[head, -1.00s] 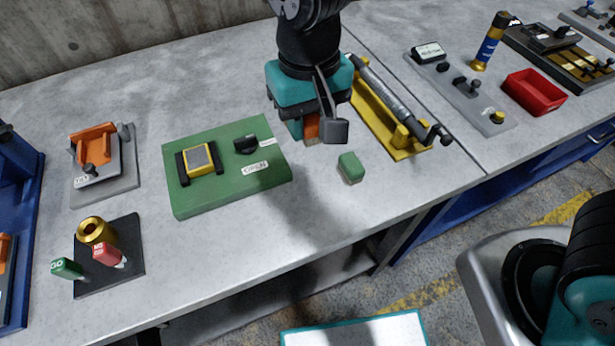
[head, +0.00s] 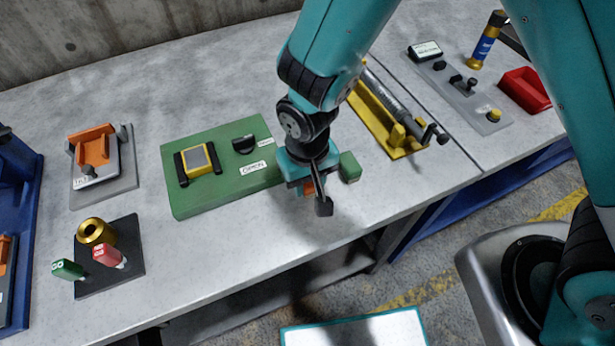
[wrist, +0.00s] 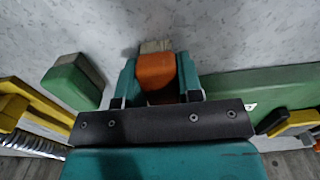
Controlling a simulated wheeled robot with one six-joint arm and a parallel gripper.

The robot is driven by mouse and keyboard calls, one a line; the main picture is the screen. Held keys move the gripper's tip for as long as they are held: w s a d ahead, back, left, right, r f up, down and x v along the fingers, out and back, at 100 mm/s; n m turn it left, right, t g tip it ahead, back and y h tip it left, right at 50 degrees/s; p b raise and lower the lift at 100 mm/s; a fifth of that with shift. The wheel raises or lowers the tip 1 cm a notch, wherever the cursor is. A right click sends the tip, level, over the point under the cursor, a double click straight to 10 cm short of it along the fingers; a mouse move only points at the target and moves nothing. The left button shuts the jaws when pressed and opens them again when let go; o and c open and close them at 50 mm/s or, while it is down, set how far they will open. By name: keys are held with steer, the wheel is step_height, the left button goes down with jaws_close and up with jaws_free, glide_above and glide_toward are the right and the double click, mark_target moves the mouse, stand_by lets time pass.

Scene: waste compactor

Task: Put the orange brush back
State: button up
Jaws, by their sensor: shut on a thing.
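My gripper (head: 309,187) is over the bench's front part, between the green board and a small green block. It is shut on the orange brush (wrist: 156,72), which also shows as a small orange patch in the head view (head: 308,187). In the wrist view the brush sits between the two teal fingers, with a pale grey-tan end (wrist: 155,46) beyond the orange part. The gripper hides much of the brush in the head view. Whether the brush touches the bench I cannot tell.
The green block (head: 349,167) stands close right of my gripper. The green board (head: 220,196) with a yellow-framed device is at left. A yellow cradle (head: 408,150) holds a grey cylinder at right. A red bin (head: 525,91) is farther right. The bench front near the gripper is clear.

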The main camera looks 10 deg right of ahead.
steer(key=shift+f, duration=0.1)
steer(key=o, duration=0.9)
step_height(320, 180, up, 12)
steer(key=s+d+r+n+y, duration=0.4)
steer(key=s+d+r, duration=0.5)
steer(key=r, duration=0.3)
steer(key=shift+s+d+r+b, duration=0.3)
steer(key=shift+s+d+b, duration=0.15)
steer(key=shift+s, duration=0.15)
